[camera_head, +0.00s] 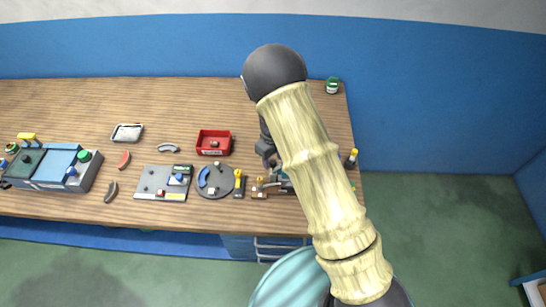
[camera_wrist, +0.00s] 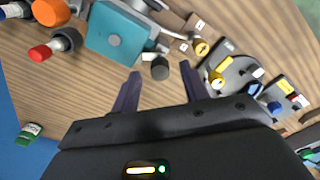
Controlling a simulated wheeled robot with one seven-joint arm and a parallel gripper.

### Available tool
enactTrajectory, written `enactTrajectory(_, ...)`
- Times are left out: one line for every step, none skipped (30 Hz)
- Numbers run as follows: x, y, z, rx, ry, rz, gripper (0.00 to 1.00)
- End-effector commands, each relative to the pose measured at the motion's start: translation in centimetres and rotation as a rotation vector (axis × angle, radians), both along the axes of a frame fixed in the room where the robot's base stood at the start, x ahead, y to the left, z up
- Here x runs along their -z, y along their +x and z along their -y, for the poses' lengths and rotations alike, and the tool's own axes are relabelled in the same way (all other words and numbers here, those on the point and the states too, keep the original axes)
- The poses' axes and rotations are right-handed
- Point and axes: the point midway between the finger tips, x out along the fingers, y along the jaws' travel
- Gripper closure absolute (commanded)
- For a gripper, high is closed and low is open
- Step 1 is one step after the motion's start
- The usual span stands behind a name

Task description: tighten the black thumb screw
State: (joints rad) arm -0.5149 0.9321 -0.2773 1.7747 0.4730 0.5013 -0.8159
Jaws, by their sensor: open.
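In the wrist view a black thumb screw (camera_wrist: 160,69), a dark knurled knob, sits beside a teal block (camera_wrist: 115,36) with a grey round disc on it. My gripper (camera_wrist: 160,75) is open, with one finger to the left of the knob and the other to the right. The knob appears between the fingertips, apart from both; I cannot tell the height gap. In the head view my arm hides most of this spot, and only part of the teal block's fixture (camera_head: 284,183) shows beside it.
An orange knob (camera_wrist: 50,12) and a red-tipped part (camera_wrist: 40,53) lie left of the block. A yellow knob (camera_wrist: 201,47) is to the right, near a round grey plate (camera_head: 215,181). A red tray (camera_head: 214,142) stands on the wooden bench (camera_head: 75,110). A blue wall is behind.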

Motion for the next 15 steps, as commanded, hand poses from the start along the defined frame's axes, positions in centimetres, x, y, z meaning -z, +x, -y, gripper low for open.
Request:
enactTrajectory(0.41,-0.02,0.04,0.000,-0.001,-0.001,0.55)
enactTrajectory(0.62,-0.02,0.03,0.000,-0.001,-0.001,0.55)
enactTrajectory(0.82,-0.01,0.02,0.001,0.000,0.000,0.55)
enactTrajectory(0.93,0.01,0.02,0.001,0.000,0.000,0.55)
enactTrajectory(1.02,0.01,0.02,0.001,0.000,0.000,0.55)
enactTrajectory(1.08,0.01,0.02,0.000,0.001,0.001,0.55)
enactTrajectory(1.11,0.01,0.02,0.000,0.001,0.001,0.55)
enactTrajectory(1.12,0.02,0.01,0.000,0.001,0.001,0.55)
enactTrajectory(1.11,0.01,0.00,0.000,0.001,0.001,0.55)
enactTrajectory(1.11,0.01,0.00,0.000,0.001,0.001,0.55)
enactTrajectory(1.11,0.01,0.00,0.000,0.001,0.001,0.55)
enactTrajectory(1.10,0.01,0.00,0.000,0.001,0.001,0.55)
enactTrajectory(1.10,0.01,0.01,0.000,0.001,0.001,0.59)
enactTrajectory(1.10,0.01,0.01,0.000,0.001,0.001,0.65)
enactTrajectory(1.09,0.01,0.03,0.001,0.001,0.001,0.73)
